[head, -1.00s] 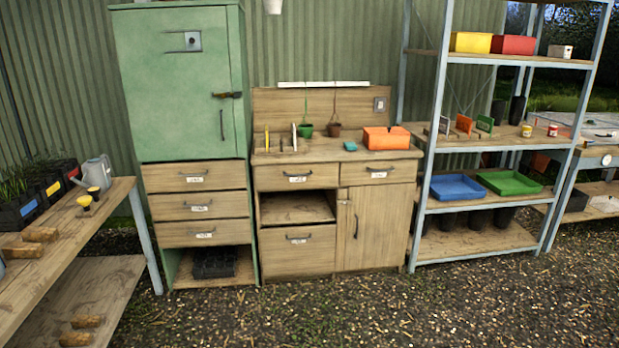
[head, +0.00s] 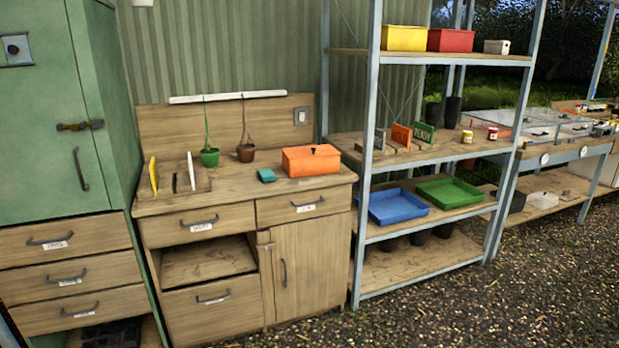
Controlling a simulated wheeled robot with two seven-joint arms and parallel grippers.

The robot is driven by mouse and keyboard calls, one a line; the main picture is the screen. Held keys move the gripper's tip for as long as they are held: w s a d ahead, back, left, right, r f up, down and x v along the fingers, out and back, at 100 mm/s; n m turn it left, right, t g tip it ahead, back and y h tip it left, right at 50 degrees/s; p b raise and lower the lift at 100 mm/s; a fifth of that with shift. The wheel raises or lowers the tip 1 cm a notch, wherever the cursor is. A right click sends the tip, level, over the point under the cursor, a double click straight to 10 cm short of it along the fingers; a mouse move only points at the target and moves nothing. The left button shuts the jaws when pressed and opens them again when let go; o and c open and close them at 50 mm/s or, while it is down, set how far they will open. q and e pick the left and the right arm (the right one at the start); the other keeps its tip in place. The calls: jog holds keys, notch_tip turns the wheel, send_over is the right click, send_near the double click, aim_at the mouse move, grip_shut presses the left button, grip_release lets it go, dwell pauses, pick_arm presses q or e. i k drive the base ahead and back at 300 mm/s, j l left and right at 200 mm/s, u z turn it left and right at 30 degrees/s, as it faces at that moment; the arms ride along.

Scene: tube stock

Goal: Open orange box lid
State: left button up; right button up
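The orange box (head: 311,160) sits on the right part of the wooden cabinet's worktop (head: 240,186). Its lid looks shut, with a small dark knob on top. Neither of my grippers shows in the head view, and nothing is seen touching the box.
Two hanging pots, green (head: 209,157) and brown (head: 246,153), are behind. A green cupboard (head: 45,150) stands left, a metal shelf unit (head: 365,180) right. Gravel floor (head: 420,310) in front is clear.

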aim_at(324, 150)
jog(key=i+l+u, duration=0.15)
jog(key=i+l, duration=0.65)
jog(key=i+j, duration=0.1)
jog(key=i, duration=1.4)
jog(key=z, duration=1.15)
jog(key=k+j, duration=0.05)
